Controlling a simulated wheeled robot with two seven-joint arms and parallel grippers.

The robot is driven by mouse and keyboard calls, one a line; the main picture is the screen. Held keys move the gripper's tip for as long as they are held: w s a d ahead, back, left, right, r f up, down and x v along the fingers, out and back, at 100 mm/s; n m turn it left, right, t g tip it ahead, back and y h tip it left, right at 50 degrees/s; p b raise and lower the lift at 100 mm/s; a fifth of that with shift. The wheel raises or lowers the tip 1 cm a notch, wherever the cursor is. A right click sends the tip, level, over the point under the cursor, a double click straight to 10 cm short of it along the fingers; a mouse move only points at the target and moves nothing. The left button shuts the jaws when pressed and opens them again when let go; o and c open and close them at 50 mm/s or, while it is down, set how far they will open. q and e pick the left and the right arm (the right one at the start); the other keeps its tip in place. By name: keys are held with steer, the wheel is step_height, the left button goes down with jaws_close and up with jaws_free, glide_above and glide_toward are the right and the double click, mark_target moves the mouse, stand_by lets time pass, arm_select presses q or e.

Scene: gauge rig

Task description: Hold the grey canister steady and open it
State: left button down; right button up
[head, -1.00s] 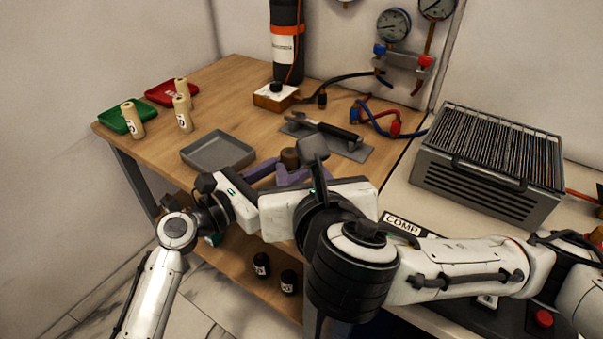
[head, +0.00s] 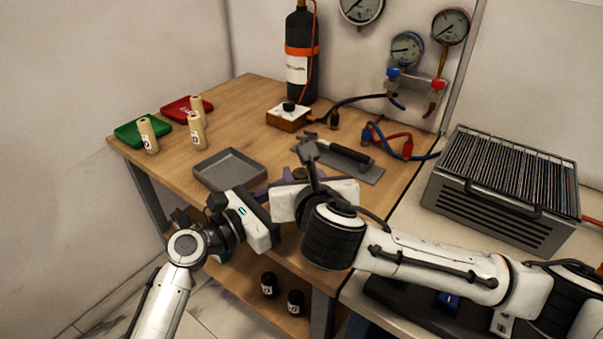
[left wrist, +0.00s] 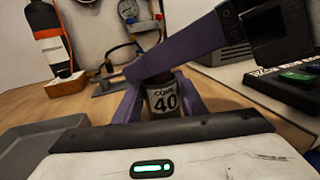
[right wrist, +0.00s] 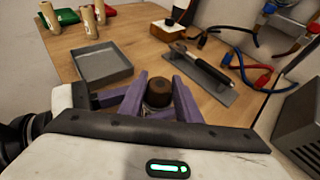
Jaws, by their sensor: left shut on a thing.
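My left gripper (left wrist: 157,92) is shut on the canister body, one purple finger on each side. My right gripper (right wrist: 160,82) is open around the cap, its fingers either side with small gaps. In the left wrist view a right finger crosses in front of the canister's top and hides the cap.
An empty grey tray (head: 203,184) lies left of the canister. A black-handled tool (head: 348,154) lies on a grey plate behind it. Green (head: 128,134) and red (head: 176,111) trays with beige cylinders stand far left. A finned grey unit (head: 490,205) is at right.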

jaws_close()
steer(key=shift+r, duration=0.15)
stand_by(0.4)
steer(key=shift+r, duration=0.95)
steer(key=shift+r, duration=2.05)
arm_select(q)
steer(key=c, duration=1)
jaws_free()
steer(key=shift+c, duration=0.2)
steer(key=shift+s+a, duration=0.1)
